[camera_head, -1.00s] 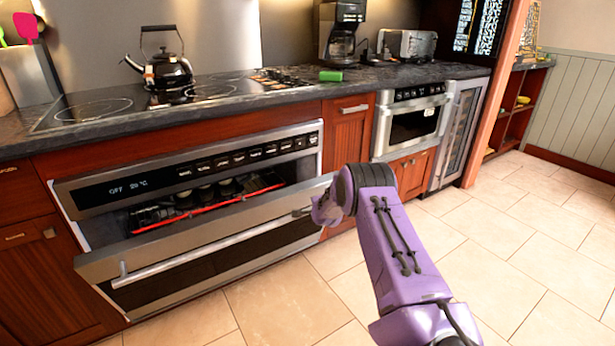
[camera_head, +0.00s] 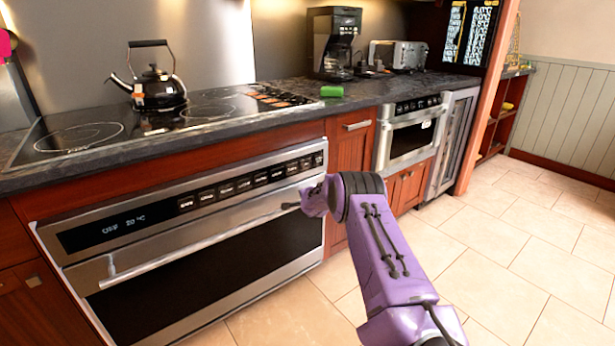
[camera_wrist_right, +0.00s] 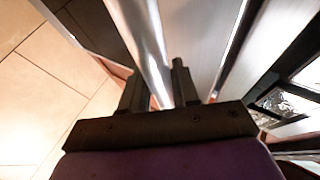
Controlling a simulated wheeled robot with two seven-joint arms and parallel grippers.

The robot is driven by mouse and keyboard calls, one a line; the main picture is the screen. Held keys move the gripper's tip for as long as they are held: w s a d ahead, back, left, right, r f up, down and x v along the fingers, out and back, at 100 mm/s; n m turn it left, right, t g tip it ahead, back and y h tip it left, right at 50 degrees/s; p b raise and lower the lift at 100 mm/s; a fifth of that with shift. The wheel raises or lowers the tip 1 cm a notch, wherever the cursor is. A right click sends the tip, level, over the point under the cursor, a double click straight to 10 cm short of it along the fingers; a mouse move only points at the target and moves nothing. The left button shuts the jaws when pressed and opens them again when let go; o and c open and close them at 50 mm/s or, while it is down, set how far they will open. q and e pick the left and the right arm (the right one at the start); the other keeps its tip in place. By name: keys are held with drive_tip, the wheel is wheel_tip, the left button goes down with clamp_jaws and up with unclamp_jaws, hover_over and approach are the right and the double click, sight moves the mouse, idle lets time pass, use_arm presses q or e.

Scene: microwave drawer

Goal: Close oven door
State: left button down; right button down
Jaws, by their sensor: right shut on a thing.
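The steel oven (camera_head: 165,290) is under the cooktop, and its door now stands nearly upright against the front. Its long bar handle (camera_head: 190,244) runs across the top of the door. My right gripper (camera_head: 292,206) is at the handle's right end. In the right wrist view, the fingers of my right gripper (camera_wrist_right: 157,90) are on both sides of the handle bar (camera_wrist_right: 143,45), shut on it. A narrow gap (camera_wrist_right: 238,45) shows beside the door in that view. Whether the door is fully against the frame cannot be told. My left gripper is not in view.
A black counter (camera_head: 260,115) runs above the oven with a kettle (camera_head: 157,90), a green block (camera_head: 331,91), a coffee maker (camera_head: 333,45) and a toaster (camera_head: 398,55). A smaller oven (camera_head: 410,140) is to the right. The tiled floor (camera_head: 490,230) is clear.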

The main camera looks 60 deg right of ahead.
drive_tip(key=shift+w+r, duration=0.35)
drive_tip(key=shift+r, duration=0.2)
drive_tip(key=c, duration=1.1)
unclamp_jaws()
drive_tip(key=shift+o, duration=0.9)
drive_tip(key=shift+w+a+f, duration=0.1)
drive_tip(key=shift+w+f, duration=0.1)
drive_tip(key=shift+s, duration=0.1)
drive_tip(key=shift+s+a+r+p, duration=0.15)
drive_tip(key=shift+p, duration=0.15)
drive_tip(key=p+v, duration=0.3)
drive_tip(key=v, duration=0.6)
drive_tip(key=shift+s+a+r, duration=0.15)
drive_tip(key=shift+s+a, duration=0.1)
drive_tip(key=shift+s, duration=0.05)
